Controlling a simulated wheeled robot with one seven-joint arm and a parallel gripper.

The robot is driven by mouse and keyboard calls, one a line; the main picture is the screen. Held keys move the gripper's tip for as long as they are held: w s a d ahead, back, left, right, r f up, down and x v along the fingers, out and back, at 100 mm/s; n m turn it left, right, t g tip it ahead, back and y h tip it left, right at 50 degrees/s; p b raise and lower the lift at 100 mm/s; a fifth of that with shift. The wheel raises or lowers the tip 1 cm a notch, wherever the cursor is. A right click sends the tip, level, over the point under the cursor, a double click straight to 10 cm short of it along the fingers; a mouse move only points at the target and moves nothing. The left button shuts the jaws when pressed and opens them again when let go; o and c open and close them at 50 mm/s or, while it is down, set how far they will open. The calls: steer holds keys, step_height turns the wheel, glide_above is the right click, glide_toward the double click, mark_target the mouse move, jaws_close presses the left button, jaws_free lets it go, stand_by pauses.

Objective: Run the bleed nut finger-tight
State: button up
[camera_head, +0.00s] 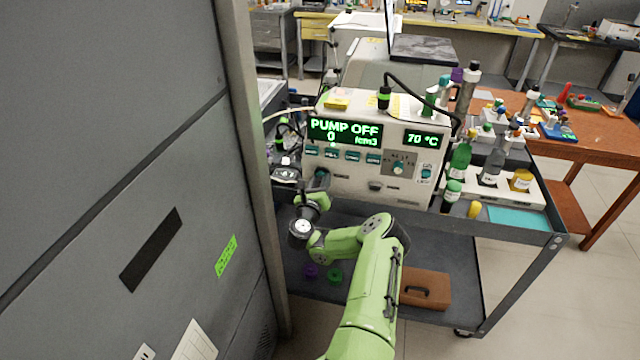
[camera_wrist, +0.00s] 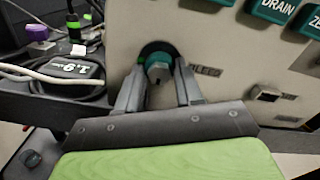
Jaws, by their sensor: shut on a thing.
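The bleed nut (camera_wrist: 158,68) is a teal-green knob on the front panel of the white pump unit (camera_head: 350,185), beside a partly hidden label that seems to read BLEED. My gripper (camera_wrist: 158,85) has its two grey fingers on either side of the nut and is shut on it. A bright green patch shows at the nut's upper left, by a dark round surround. The unit's display (camera_head: 345,131) reads PUMP OFF, 0 and 70 °C.
The unit stands on a dark cart (camera_head: 510,238) with bottles (camera_head: 460,160) at its right. A brown case (camera_head: 425,288) is on the lower shelf. A grey cabinet (camera_head: 120,120) stands close on the left.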

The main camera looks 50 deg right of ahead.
steer(key=shift+a+f, duration=0.15)
steer(key=shift+f, duration=0.05)
steer(key=o, duration=1)
steer(key=shift+r, duration=0.2)
steer(key=shift+o, duration=0.2)
steer(key=shift+a, duration=0.2)
steer(key=b+v, duration=1.2)
steer(key=v, duration=0.3)
steer(key=shift+s+b, duration=0.25)
steer(key=shift+b, duration=0.05)
steer(key=shift+a, duration=0.1)
